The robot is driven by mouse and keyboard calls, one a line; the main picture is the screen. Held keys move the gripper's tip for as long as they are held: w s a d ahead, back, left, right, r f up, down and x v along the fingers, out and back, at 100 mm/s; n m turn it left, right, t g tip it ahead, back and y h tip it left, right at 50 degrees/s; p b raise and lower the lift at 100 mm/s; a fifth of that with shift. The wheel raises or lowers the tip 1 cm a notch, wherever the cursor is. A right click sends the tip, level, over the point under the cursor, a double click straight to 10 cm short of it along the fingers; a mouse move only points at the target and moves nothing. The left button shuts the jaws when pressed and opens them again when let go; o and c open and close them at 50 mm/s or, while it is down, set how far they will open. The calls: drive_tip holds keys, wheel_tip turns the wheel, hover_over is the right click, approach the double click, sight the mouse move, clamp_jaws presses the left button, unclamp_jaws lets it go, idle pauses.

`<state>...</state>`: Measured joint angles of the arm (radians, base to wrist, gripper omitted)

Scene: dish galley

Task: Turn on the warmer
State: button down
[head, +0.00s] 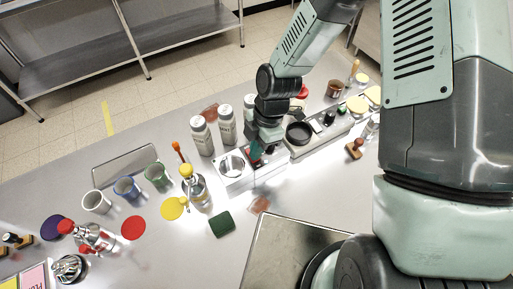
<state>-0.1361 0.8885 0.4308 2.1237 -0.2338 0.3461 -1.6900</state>
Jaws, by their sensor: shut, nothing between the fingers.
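A low pale unit with a round steel plate or bowl (232,165) stands mid-table. A second, longer unit with a round black plate (298,132) and dark and green knobs (328,118) adjoins it on the right. I cannot tell for certain which one is the warmer. My gripper (257,157) points down over the right end of the pale unit, beside a small red part, and its fingers are shut and empty. The arm hides part of both units, and I cannot tell whether the fingertips touch a switch.
Cups (126,188), colored discs (133,228) and a red-topped bottle (92,238) are further left. A wooden-handled stamp (354,149) lies right.

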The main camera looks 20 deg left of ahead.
drive_tip(key=shift+w+a+r, duration=0.15)
drive_tip(key=shift+w+a, duration=0.35)
drive_tip(key=s+v, duration=0.2)
drive_tip(key=v, duration=1.1)
drive_tip(key=shift+d+r, duration=0.3)
drive_tip(key=shift+r, duration=0.25)
drive_tip(key=shift+w, duration=0.15)
drive_tip(key=shift+s+d+t, duration=0.2)
drive_tip(key=shift+d+t, duration=0.05)
drive_tip(key=shift+t, duration=0.05)
drive_tip(key=shift+y, duration=0.3)
